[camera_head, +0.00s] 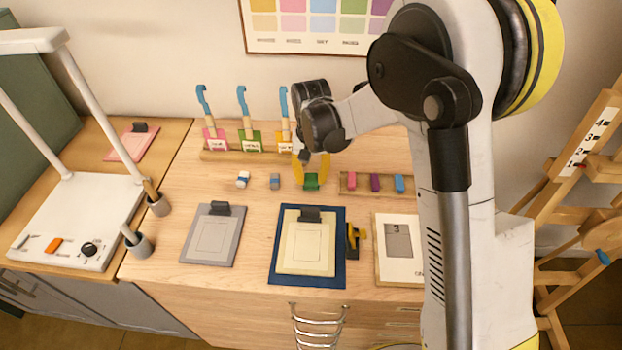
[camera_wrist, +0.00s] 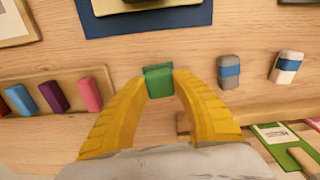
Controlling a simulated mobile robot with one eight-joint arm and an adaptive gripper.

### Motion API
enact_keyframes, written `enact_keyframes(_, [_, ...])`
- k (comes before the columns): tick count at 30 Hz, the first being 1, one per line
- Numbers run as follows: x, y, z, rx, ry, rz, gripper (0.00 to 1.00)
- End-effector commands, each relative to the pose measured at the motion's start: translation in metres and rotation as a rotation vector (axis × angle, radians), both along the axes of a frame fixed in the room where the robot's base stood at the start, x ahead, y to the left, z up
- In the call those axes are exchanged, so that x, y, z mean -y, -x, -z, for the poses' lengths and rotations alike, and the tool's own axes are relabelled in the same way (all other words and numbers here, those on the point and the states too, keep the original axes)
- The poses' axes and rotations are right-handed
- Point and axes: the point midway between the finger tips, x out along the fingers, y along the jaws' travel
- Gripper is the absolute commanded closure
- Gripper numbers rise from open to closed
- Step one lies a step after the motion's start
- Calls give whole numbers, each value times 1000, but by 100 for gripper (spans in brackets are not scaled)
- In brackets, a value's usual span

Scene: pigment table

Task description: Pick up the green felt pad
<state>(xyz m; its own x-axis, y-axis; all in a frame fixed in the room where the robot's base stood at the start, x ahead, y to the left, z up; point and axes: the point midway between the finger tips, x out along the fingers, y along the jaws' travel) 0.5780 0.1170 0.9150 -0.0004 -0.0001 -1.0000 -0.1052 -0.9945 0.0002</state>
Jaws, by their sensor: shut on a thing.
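The green felt pad (camera_head: 311,181) is a small green block on the wooden table, left of a tray with coloured pads. My gripper (camera_wrist: 158,84) has yellow fingers, and their tips close on both sides of the green felt pad (camera_wrist: 158,81) in the wrist view. In the head view my gripper (camera_head: 309,176) points down at the pad, and my wrist hides part of the area behind it. The frames do not clearly show whether the pad touches the table.
A wooden tray (camera_head: 345,191) holds pink, purple and blue pads to the right. Two small blocks, blue-grey (camera_head: 275,181) and white-blue (camera_head: 243,179), lie to the left. A blue board (camera_head: 277,275) lies in front.

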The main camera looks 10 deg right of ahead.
Motion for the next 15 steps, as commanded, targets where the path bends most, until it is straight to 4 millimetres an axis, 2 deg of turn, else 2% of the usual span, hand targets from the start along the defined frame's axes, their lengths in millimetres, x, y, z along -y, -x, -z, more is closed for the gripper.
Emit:
enact_keyframes(6, [0,0,-37,0,0,0,90])
enact_keyframes(15, [63,8,-74,0,0,4,90])
